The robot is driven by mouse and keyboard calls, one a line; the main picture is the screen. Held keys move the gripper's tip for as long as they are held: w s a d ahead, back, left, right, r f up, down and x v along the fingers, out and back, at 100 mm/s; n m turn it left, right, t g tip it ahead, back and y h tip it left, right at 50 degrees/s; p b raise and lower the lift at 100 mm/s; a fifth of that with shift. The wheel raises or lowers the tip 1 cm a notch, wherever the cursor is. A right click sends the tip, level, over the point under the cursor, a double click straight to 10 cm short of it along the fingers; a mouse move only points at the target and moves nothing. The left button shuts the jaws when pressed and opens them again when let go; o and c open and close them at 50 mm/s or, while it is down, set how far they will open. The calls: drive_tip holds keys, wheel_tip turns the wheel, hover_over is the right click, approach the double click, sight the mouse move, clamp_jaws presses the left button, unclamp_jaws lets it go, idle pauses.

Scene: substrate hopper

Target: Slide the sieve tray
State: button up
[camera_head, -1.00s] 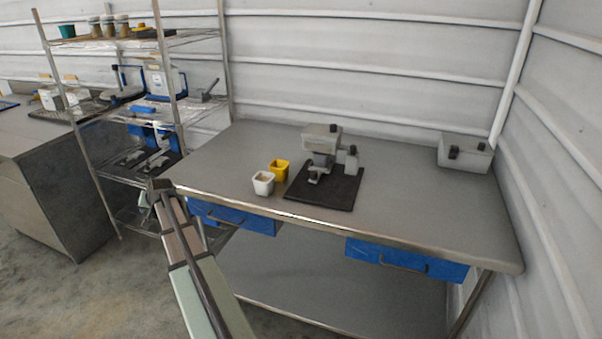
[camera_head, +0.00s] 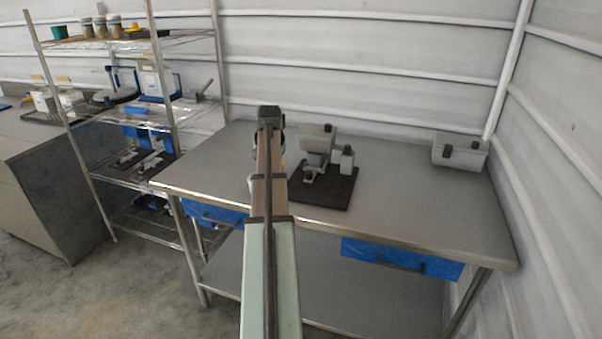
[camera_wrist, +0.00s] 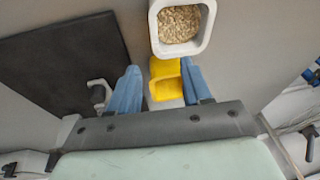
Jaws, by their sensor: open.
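The grey hopper device (camera_head: 317,138) stands on a black mat (camera_head: 335,192) on the metal table in the head view. A low light-grey part with a hook shape (camera_head: 312,170) juts out at its front; I cannot tell surely whether this is the sieve tray. A pale hooked part (camera_wrist: 98,84) shows by the mat in the wrist view. My gripper (camera_wrist: 160,68) is open, its blue fingers apart with nothing clamped. The yellow cup (camera_wrist: 166,72) appears between and beyond the fingers. In the head view my arm hides the fingers, left of the device.
A white square cup (camera_wrist: 180,24) holding tan grains is beside the yellow cup; my arm mostly covers both in the head view. A grey box (camera_head: 460,151) sits at the table's right. A wire shelf (camera_head: 150,122) stands left. The table between mat and box is clear.

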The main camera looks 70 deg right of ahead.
sight(309, 172)
drive_tip(key=s+y, duration=0.1)
drive_tip(key=s, duration=0.3)
drive_tip(key=s+g, duration=0.1)
drive_tip(key=s, duration=0.2)
drive_tip(key=s+y, duration=0.1)
drive_tip(key=s, duration=0.3)
drive_tip(key=shift+s+a+f+m+g+y, duration=0.2)
drive_tip(key=shift+s+a+m+g+y, duration=0.1)
drive_tip(key=shift+m+g, duration=0.1)
drive_tip(key=shift+d, duration=1.05)
drive_tip(key=d, duration=0.7)
drive_tip(key=shift+w+d, duration=0.2)
drive_tip(key=shift+d, duration=0.05)
drive_tip(key=f, duration=0.3)
drive_tip(key=shift+a, duration=0.2)
drive_tip(key=shift+f, duration=1)
drive_tip(key=c, duration=0.7)
